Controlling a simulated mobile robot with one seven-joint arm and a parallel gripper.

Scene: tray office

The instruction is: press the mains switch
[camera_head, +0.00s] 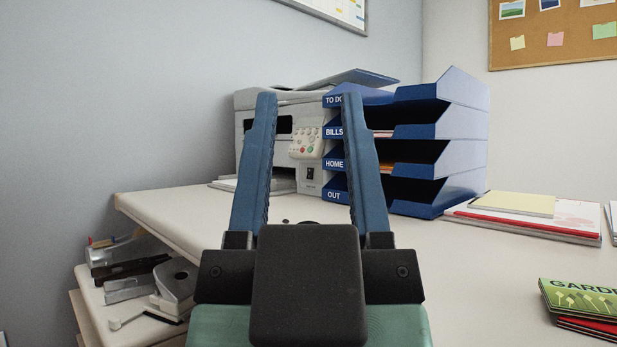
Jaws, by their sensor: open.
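The mains switch (310,173) is a small black rocker on the front of the grey printer (283,180), low on its right side. It shows between my fingers, below a panel of buttons (306,143). My gripper (308,98) is open and empty. Its two blue fingers point away from me, over the desk, toward the printer. The switch lies beyond the gripper, and the fingers appear apart from it. The left finger hides part of the printer's front. Which way the rocker is tipped is too small to tell.
A blue stack of trays (468,125) labelled TO DO, BILLS, HOME and OUT stands close to the switch's right. Papers (520,215) and booklets (582,298) lie right on the desk (460,270). A lower shelf (112,312) at left holds a hole punch (177,285) and staplers.

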